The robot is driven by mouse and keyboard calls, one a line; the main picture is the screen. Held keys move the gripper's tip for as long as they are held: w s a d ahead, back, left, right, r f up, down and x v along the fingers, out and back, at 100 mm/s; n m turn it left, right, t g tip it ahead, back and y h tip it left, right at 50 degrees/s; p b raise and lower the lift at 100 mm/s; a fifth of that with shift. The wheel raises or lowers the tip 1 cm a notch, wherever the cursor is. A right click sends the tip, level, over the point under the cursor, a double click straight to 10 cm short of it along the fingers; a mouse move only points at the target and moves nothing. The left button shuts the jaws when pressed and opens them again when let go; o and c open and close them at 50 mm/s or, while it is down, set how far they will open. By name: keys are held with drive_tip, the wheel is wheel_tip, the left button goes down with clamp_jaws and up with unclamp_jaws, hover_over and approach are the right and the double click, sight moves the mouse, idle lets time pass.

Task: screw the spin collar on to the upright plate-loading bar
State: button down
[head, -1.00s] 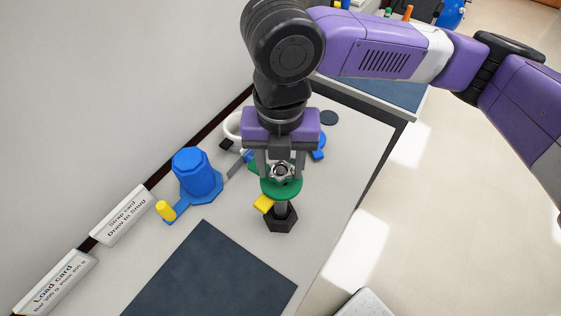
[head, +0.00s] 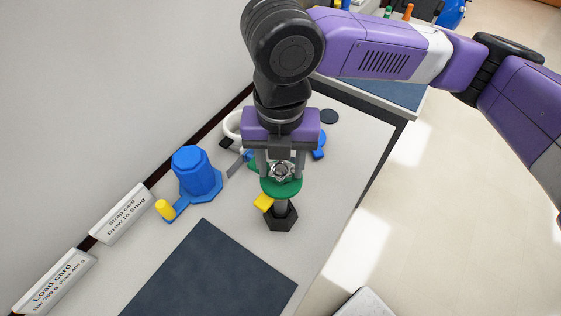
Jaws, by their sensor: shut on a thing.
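My gripper (head: 280,175) points down and is shut on the silver spin collar (head: 281,170), its fingers on either side of it. The collar is at the top of the upright plate-loading bar (head: 281,207), over a green disc (head: 282,188). The bar stands in a black hexagonal base (head: 280,220) on the light table. A yellow block (head: 263,203) shows beside the bar, just under the disc's left edge. The fingers and collar hide the bar's top, so I cannot tell how far the thread is engaged.
A blue octagonal holder (head: 195,172) with a yellow-tipped arm (head: 165,209) stands left. A dark mat (head: 212,272) lies in front. Two cards (head: 121,214) lean along the wall. White, blue and green items sit behind the gripper. The table's right side is clear.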

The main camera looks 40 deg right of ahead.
drive_tip(key=c, duration=0.6)
unclamp_jaws()
drive_tip(key=shift+r+p, duration=2.6)
drive_tip(key=shift+r, duration=0.4)
